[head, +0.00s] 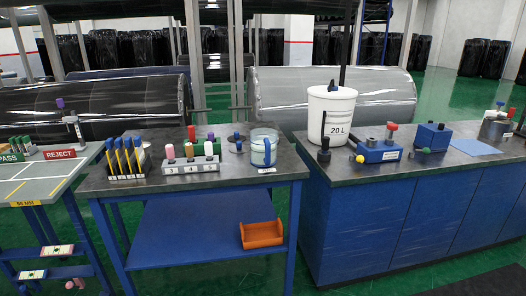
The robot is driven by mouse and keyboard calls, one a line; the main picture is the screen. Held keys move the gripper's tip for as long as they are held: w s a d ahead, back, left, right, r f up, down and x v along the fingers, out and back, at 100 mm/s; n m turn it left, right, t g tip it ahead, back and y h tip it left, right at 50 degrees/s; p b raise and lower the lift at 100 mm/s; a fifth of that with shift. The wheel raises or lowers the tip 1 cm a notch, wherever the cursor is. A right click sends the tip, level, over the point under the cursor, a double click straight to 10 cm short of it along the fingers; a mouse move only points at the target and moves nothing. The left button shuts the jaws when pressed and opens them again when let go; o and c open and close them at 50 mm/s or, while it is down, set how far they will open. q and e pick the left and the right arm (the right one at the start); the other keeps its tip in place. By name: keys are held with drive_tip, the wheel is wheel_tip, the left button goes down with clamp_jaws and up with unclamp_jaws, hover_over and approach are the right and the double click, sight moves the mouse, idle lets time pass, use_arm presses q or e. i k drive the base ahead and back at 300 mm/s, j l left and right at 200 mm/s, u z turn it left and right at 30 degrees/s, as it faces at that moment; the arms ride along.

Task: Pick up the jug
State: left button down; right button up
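The jug (264,147) is a clear, pale cylinder with a blue handle on its front side. It stands upright near the right end of the middle table (225,182), in the head view. A small label lies in front of its base. Neither of my grippers shows in this view, and nothing is touching the jug from my side.
Left of the jug are a numbered rack (191,165) of bottles and a rack of yellow-and-blue tools (126,160). A white 20 L bucket (331,118) stands on the blue cabinet to the right. An orange bin (262,234) sits on the lower shelf.

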sight(263, 140)
drive_tip(key=i+l, duration=0.2)
drive_tip(key=l, duration=0.15)
drive_tip(key=i+l+u, duration=0.1)
drive_tip(key=l, duration=0.25)
drive_tip(key=i+l, duration=0.25)
drive_tip(key=i+l+u, duration=0.1)
drive_tip(key=l, duration=0.4)
drive_tip(key=i+l+u, duration=0.1)
drive_tip(key=i+l, duration=0.3)
drive_tip(key=l, duration=0.35)
drive_tip(key=i+l+u, duration=0.1)
drive_tip(key=l, duration=0.3)
